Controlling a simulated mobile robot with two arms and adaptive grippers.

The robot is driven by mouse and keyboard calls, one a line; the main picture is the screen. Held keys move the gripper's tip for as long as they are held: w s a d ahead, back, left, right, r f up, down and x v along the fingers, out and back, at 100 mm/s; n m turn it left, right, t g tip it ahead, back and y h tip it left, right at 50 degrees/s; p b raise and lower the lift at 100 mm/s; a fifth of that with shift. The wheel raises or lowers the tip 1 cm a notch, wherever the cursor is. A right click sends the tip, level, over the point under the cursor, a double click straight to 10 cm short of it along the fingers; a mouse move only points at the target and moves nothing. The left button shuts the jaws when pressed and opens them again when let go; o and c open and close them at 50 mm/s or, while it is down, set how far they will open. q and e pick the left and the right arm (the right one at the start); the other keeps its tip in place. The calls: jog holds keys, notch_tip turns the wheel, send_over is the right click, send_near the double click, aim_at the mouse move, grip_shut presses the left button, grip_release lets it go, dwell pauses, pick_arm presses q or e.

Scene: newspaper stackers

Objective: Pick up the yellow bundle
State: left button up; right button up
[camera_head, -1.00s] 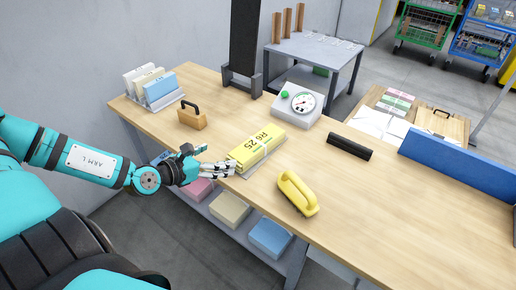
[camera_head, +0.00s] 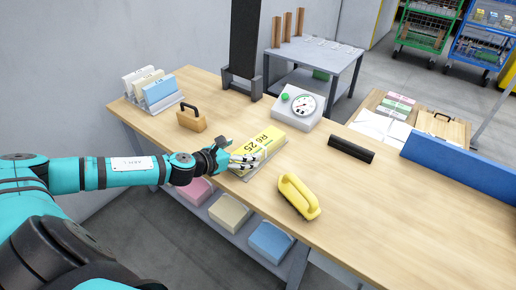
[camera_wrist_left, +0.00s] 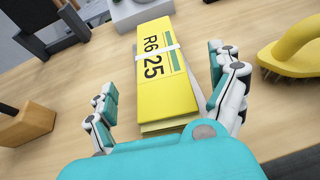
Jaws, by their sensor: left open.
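The yellow bundle (camera_head: 264,141) lies flat on the wooden workbench, with "R6 25" printed on its top and a pale band around it. In the left wrist view the bundle (camera_wrist_left: 160,62) points away from me, its near end between my fingers. My left gripper (camera_head: 247,160) is open at the bundle's near left end. In the left wrist view the fingers of the left gripper (camera_wrist_left: 168,92) stand apart, one on each side of the bundle, with visible gaps. A thin grey plate (camera_head: 244,176) shows under the bundle. My right gripper is not in view.
A yellow-handled tool (camera_head: 299,196) lies right of the bundle. A wooden block with a dark handle (camera_head: 192,120) stands to the left. A dial scale (camera_head: 297,106) and a dark post (camera_head: 242,50) stand behind. A black bar (camera_head: 351,149) lies to the right.

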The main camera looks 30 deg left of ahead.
aim_at(255, 146)
pick_arm(q)
jog(key=shift+x, duration=1.15)
jog(key=x, duration=0.4)
jog(key=shift+w, duration=0.2)
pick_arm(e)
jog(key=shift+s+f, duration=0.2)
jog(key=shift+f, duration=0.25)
pick_arm(q)
jog(key=shift+s, duration=0.1)
jog(key=c, duration=1.6)
jog(key=shift+a+r, duration=0.1)
jog(key=shift+c, duration=0.7)
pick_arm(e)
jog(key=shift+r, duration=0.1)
